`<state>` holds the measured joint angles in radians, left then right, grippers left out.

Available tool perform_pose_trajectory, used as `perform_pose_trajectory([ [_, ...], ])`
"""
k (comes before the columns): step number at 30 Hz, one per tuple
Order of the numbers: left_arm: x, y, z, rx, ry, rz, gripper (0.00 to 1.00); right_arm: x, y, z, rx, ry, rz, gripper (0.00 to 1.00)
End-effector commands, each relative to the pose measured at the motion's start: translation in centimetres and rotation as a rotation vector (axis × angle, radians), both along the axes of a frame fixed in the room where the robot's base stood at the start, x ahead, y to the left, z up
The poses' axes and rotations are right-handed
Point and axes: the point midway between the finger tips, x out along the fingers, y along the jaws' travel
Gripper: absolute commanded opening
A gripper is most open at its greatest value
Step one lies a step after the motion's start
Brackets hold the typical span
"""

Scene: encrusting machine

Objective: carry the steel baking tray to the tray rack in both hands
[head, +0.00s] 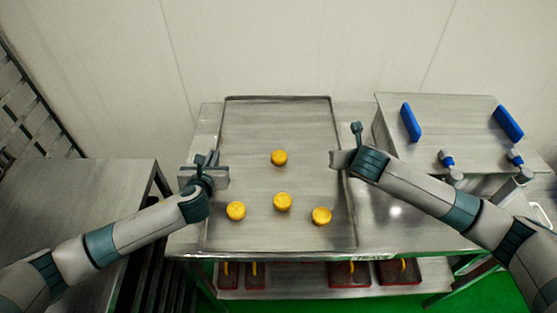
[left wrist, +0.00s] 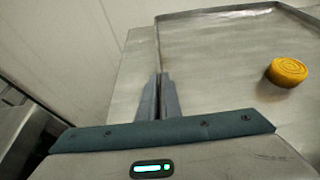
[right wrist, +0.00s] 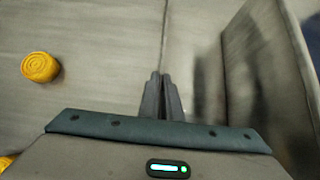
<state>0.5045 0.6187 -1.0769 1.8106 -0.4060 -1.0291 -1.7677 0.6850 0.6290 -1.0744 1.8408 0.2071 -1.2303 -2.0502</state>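The steel baking tray (head: 275,122) lies flat on the steel table, with several round yellow pastries (head: 282,202) on it. My left gripper (head: 220,174) is at the tray's left rim. In the left wrist view its two fingers (left wrist: 161,82) are close together on the rim. My right gripper (head: 336,159) is at the right rim. In the right wrist view its fingers (right wrist: 162,80) are also close together on the rim line. The tray rack (head: 28,105) appears to be the barred metal frame at the far left, only partly in view.
A second steel table (head: 75,200) stands at the left, with a gap before the tray's table. A steel machine (head: 440,120) with blue parts (head: 411,122) stands close at the right. Red trays (head: 350,273) sit on the lower shelf. A pale wall is behind.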

Motion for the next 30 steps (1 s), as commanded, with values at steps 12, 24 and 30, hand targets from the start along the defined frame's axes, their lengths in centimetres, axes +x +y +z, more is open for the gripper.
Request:
perform_pose_trajectory([
  [12, 0.1, 0.0, 0.8, 0.000, -0.002, 0.000, 0.00, 0.1, 0.0, 0.9, 0.000, -0.004, -0.001, 0.00],
  [24, 0.1, 0.0, 3.3, 0.000, -0.002, 0.001, 0.00, 0.2, 0.0, 3.4, 0.000, -0.005, -0.001, 0.00],
  [30, 0.1, 0.0, 4.5, 0.000, -0.002, 0.001, 0.00, 0.1, 0.0, 4.6, 0.000, -0.005, -0.001, 0.00],
])
